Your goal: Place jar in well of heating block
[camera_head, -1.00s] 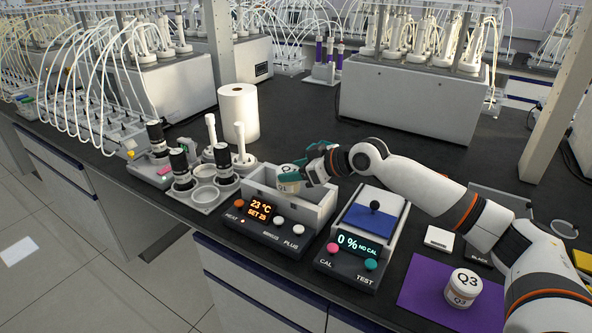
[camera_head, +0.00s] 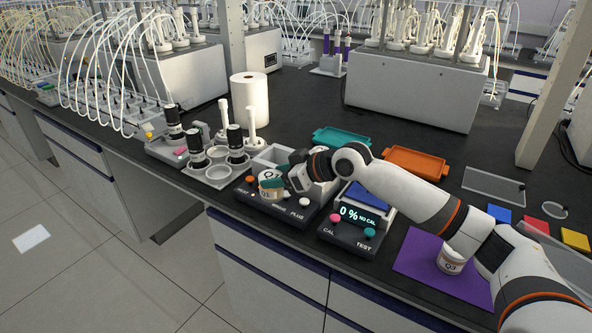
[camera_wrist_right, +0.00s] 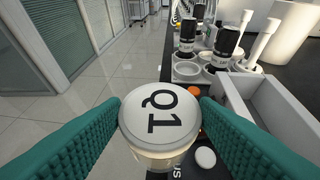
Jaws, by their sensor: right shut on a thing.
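The jar is over the front control panel of the heating block (camera_head: 290,214), outside the white-walled well. Whether it touches the panel cannot be told. In the wrist view the open well's white wall (camera_wrist_right: 238,105) is to the right of the jar. The gripper and wrist hide the display and part of the well. My left gripper is not in view.
A device showing 0 % (camera_head: 355,216) stands right of the block. A jar Q3 (camera_head: 450,262) is on a purple mat (camera_head: 425,268), partly behind my arm. A rack with black-capped bottles (camera_head: 236,140) is at left. Teal (camera_head: 342,138) and orange (camera_head: 416,162) trays lie behind.

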